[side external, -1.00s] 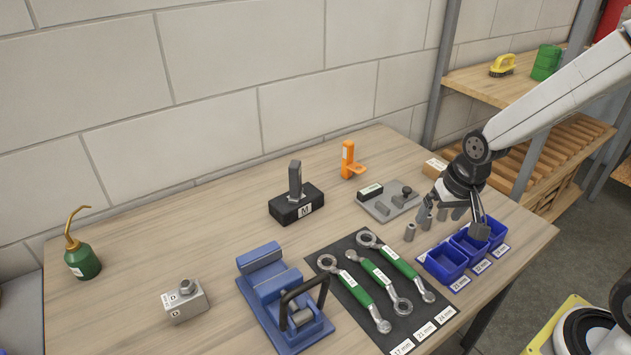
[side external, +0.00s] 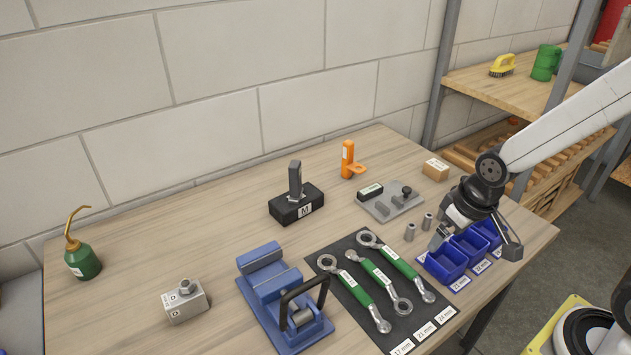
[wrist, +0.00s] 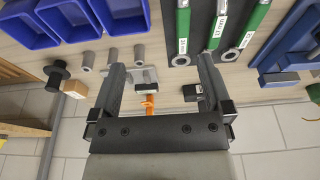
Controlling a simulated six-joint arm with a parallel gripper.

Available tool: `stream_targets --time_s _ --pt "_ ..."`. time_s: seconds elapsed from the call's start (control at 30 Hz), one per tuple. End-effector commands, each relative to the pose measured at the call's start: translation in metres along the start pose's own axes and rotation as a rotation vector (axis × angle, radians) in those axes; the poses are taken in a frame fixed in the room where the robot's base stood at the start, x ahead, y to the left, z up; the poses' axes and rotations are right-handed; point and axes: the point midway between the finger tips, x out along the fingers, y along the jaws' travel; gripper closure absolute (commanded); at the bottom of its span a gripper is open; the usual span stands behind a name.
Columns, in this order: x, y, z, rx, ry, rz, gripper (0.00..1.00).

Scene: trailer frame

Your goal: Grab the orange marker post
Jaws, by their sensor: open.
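The orange marker post (side external: 347,158) stands upright on the bench near its back edge, with a small orange loop at its lower right side. In the wrist view the post (wrist: 149,103) shows small between my fingers, partly cut off by the gripper body. My gripper (side external: 476,242) is open and empty, above the blue bins at the right end of the bench. It is well to the right of the post and nearer the camera. Its two fingers (wrist: 160,72) are spread apart in the wrist view.
A grey fixture plate (side external: 391,207) and small metal sockets (side external: 410,232) lie between my gripper and the post. Blue bins (side external: 446,263) and green-handled wrenches (side external: 364,283) are in front. A cardboard box (side external: 436,169) sits at the back right.

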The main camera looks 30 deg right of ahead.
Motion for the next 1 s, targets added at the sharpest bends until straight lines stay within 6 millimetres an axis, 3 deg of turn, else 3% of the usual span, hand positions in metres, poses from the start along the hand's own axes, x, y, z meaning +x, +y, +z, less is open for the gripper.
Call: stream_targets --time_s 0.27,0.3,0.33,0.7,0.87,1.0 --pt "0.000 0.000 0.000 0.001 0.000 0.000 0.00" --pt "0.000 0.000 0.000 0.001 0.000 0.000 0.13" --pt "0.000 0.000 0.000 0.001 0.000 0.000 0.19" --pt "0.001 0.001 -0.004 0.001 0.008 0.002 0.19" --pt "0.005 0.006 -0.024 0.002 0.054 0.014 0.19" --pt "0.013 0.017 -0.060 0.003 0.143 0.033 0.19"
